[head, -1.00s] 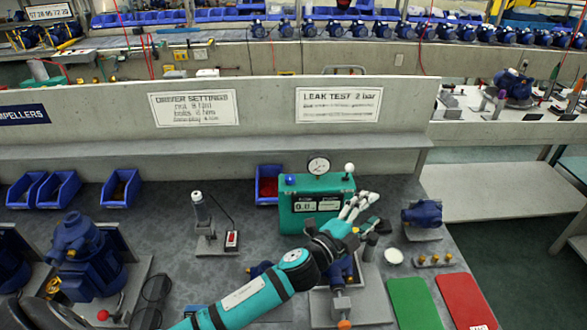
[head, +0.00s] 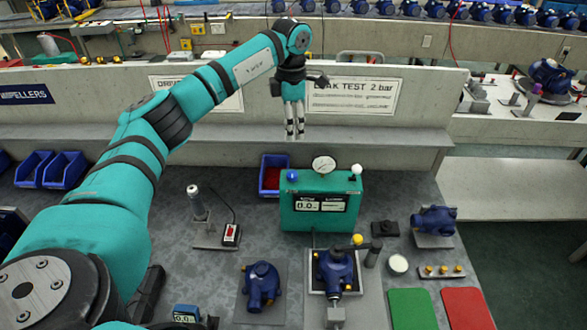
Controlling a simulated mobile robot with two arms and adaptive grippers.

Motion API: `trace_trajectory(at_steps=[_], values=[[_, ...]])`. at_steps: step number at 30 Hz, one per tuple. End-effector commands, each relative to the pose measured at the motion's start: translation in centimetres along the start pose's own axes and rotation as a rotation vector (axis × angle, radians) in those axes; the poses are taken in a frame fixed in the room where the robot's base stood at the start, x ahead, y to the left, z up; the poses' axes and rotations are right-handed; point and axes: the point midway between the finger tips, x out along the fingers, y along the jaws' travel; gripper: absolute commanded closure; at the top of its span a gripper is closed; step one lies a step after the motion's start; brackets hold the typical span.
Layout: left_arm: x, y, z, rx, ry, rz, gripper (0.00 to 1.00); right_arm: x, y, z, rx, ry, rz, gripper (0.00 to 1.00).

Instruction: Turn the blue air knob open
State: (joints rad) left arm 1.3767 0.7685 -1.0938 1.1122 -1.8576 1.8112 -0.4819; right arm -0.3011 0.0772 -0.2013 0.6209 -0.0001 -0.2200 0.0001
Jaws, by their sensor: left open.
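The blue air knob (head: 291,176) sits on the top left of the teal leak test box (head: 303,215), beside the round gauge. My left gripper (head: 295,134) points down with its fingers apart, above the knob in the picture. A clear gap shows between its fingertips and the knob, and nothing is held. Which way the knob is turned is too small to tell. My right gripper is not seen.
A round gauge (head: 323,165) and a white knob (head: 356,170) also top the box. A blue bin (head: 264,178) with red parts stands at its left. Blue pumps (head: 261,284) stand in front. The shelf wall rises behind.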

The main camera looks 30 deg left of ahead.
Motion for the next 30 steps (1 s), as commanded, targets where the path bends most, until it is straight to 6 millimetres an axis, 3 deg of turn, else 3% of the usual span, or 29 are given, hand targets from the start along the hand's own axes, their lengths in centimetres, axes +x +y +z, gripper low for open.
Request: trace_trajectory(at_steps=[18, 24, 30], values=[[12.8, -0.3, 0.1, 0.000, 0.000, -0.006, 0.45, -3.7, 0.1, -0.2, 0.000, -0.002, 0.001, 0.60], [15.2, -0.2, 0.2, 0.000, -0.003, -0.004, 0.45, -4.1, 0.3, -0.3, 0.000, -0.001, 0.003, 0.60], [16.0, -0.2, 0.2, 0.002, -0.004, -0.003, 0.45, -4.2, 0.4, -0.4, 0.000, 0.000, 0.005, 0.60]])
